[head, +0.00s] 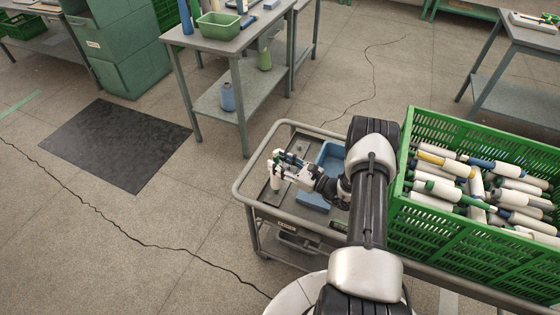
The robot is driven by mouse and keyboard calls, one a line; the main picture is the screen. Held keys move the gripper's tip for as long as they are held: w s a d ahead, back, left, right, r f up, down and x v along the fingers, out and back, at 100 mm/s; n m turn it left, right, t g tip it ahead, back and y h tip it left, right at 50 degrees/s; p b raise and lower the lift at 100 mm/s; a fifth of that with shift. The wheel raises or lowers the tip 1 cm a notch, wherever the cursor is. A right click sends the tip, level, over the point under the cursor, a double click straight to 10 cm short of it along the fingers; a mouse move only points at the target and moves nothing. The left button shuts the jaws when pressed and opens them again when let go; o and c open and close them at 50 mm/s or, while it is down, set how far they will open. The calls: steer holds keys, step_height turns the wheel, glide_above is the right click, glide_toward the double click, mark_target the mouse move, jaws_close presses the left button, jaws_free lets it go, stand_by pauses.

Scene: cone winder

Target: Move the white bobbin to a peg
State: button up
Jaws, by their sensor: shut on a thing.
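My gripper (281,170) is at the left end of the grey cart (243,187), at the end of my outstretched arm. It is shut on a white bobbin (274,179), which looks roughly upright. The bobbin is small in the picture, and I cannot tell whether its lower end touches anything. Dark and greenish parts show just behind the fingers, too small to make out. I cannot make out a peg clearly; my gripper and arm hide part of the cart top.
A blue tray (331,157) lies on the cart beside my forearm. A green crate (455,245) full of bobbins with white, blue, green and yellow parts stands at right. A grey table (228,42) with a green bin (218,26) stands behind. Open floor lies left, with a dark mat (117,145).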

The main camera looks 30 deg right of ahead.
steer(key=shift+f, duration=1.25)
stand_by(0.4)
steer(key=o, duration=1)
steer(key=shift+s, duration=0.1)
steer(key=v, duration=0.7)
steer(key=shift+s, duration=0.15)
